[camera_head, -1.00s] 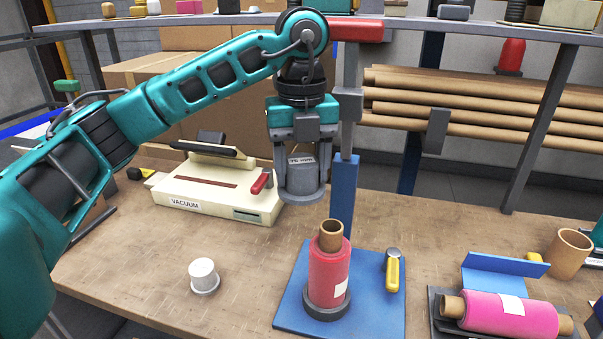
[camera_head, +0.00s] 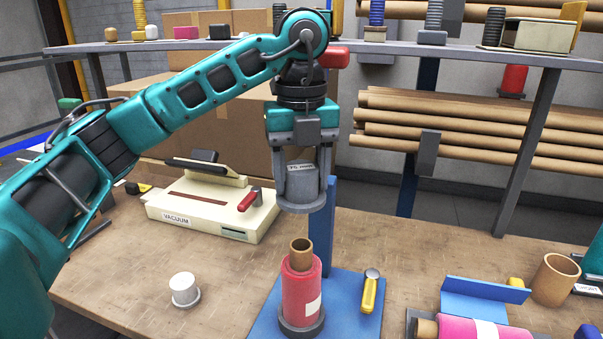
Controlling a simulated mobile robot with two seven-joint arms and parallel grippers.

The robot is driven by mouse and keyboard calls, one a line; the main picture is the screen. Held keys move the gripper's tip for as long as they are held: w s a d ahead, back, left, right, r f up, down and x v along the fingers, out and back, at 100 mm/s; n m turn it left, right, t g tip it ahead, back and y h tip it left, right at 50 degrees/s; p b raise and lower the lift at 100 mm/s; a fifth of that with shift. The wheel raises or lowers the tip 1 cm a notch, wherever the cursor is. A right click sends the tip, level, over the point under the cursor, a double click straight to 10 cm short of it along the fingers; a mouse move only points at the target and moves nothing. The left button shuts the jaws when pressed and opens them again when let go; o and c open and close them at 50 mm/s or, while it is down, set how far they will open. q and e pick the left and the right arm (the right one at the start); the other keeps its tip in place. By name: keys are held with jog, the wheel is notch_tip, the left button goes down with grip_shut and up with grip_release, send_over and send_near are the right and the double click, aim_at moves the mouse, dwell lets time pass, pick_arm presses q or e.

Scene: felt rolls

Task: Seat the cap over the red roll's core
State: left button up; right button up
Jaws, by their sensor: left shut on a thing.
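The red roll (camera_head: 301,297) stands upright in a dark ring on a blue base plate (camera_head: 343,312). Its brown cardboard core (camera_head: 301,254) sticks out of the top, open end up. My left gripper (camera_head: 300,184) points down and is shut on a grey cap (camera_head: 302,186) with a label and a wide round rim. The cap hangs above the core, with a gap between them. A white cap-like piece (camera_head: 183,288) on a grey disc stands on the table to the left. My right gripper is not in view.
A cream vacuum sealer (camera_head: 206,206) lies behind to the left. A blue upright (camera_head: 328,220) stands behind the roll. A yellow-handled tool (camera_head: 369,293) lies on the plate. A pink roll (camera_head: 470,328), a blue bracket (camera_head: 483,298) and a brown tube (camera_head: 555,279) are at the right.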

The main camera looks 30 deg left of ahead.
pick_arm(q)
jog(key=b, duration=0.4)
send_over(301, 244)
jog(key=shift+f, duration=2.55)
jog(key=shift+f, duration=0.1)
jog(key=shift+f+b, duration=0.9)
jog(key=shift+f, duration=0.65)
jog(key=shift+f+b, duration=1.75)
jog(key=shift+f, duration=0.85)
jog(key=shift+s, duration=0.1)
jog(key=o, duration=1.3)
